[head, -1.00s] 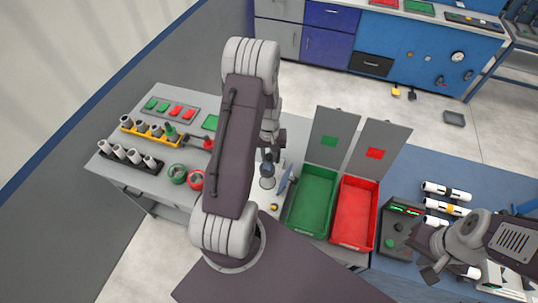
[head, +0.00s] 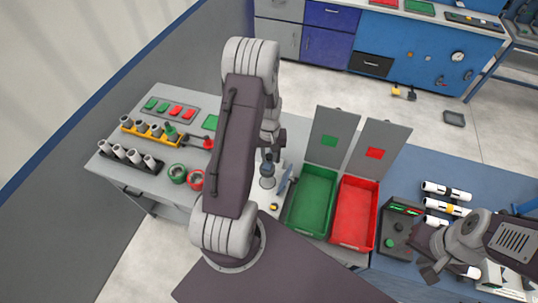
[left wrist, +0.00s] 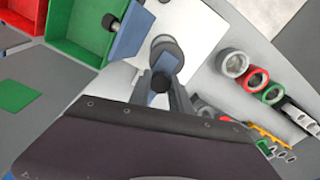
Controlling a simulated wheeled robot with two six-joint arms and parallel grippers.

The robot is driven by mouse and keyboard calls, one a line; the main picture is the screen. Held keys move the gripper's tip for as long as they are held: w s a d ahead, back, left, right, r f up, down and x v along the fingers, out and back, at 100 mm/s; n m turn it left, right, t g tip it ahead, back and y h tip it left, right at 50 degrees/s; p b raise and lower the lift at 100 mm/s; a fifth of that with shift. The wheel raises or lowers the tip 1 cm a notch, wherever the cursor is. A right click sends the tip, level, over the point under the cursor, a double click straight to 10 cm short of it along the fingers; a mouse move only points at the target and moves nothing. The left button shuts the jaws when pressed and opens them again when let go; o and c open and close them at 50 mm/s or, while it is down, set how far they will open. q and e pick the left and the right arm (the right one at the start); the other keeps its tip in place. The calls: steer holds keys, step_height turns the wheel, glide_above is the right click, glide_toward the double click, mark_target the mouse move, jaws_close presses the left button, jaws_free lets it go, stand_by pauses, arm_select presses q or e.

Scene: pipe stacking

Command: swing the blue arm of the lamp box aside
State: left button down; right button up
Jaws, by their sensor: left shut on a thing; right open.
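The lamp box is the small white box (head: 268,201), partly hidden behind my left arm. Its blue arm (head: 286,180) slants along the box's right side, beside the green bin. In the left wrist view the blue arm (left wrist: 129,37) shows above and left of my left gripper (left wrist: 163,90). The blue arm appears apart from the fingers. My right gripper (head: 432,262) is open and empty at the far right.
Green bin (head: 290,228) and red bin (head: 336,239) stand right of the box with lids up. Green and red rings (head: 178,174) lie to its left, with pipe racks (head: 134,166) beyond. White pipes (head: 447,190) lie on the right of the bench.

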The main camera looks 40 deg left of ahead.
arm_select(q)
steer(key=shift+a, duration=0.15)
stand_by(0.5)
steer(key=w+a+m+b, duration=0.1)
steer(key=w+a+m, duration=0.3)
steer(key=a+m, duration=0.3)
steer(key=w+a+m+b, duration=0.2)
steer(key=a+m, duration=0.5)
steer(key=m, duration=0.4)
steer(key=shift+w+a, duration=0.15)
steer(key=shift+w, duration=0.75)
steer(key=c, duration=1.2)
jaws_free()
steer(key=shift+w, duration=0.15)
